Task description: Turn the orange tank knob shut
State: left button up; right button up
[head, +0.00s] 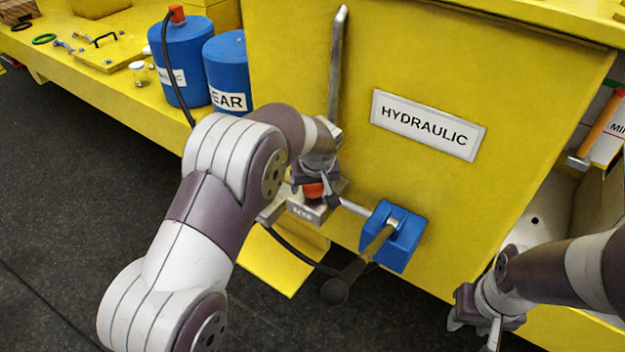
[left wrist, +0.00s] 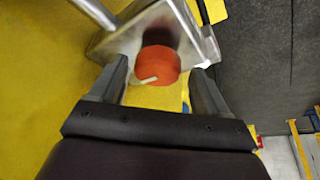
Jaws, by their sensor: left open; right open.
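The orange tank knob (left wrist: 158,66) is a round cap with a pale mark on its face, in front of a metal block (left wrist: 176,28). My left gripper (left wrist: 160,78) is open, with one finger on each side of the knob; I cannot tell whether either finger touches it. My right gripper (head: 473,325) is open and empty at the lower right, away from the knob.
A blue block (head: 405,243) with a black-knobbed lever (head: 345,280) stands right of the knob. A grey pipe (head: 338,70) runs up the tank. Blue canisters (head: 183,65) stand on the yellow deck at the left. A black hose hangs below the metal block.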

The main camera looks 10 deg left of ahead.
pick_arm(q)
jog(key=shift+d, duration=0.15)
jog(key=shift+w, duration=0.15)
jog(key=c, duration=1)
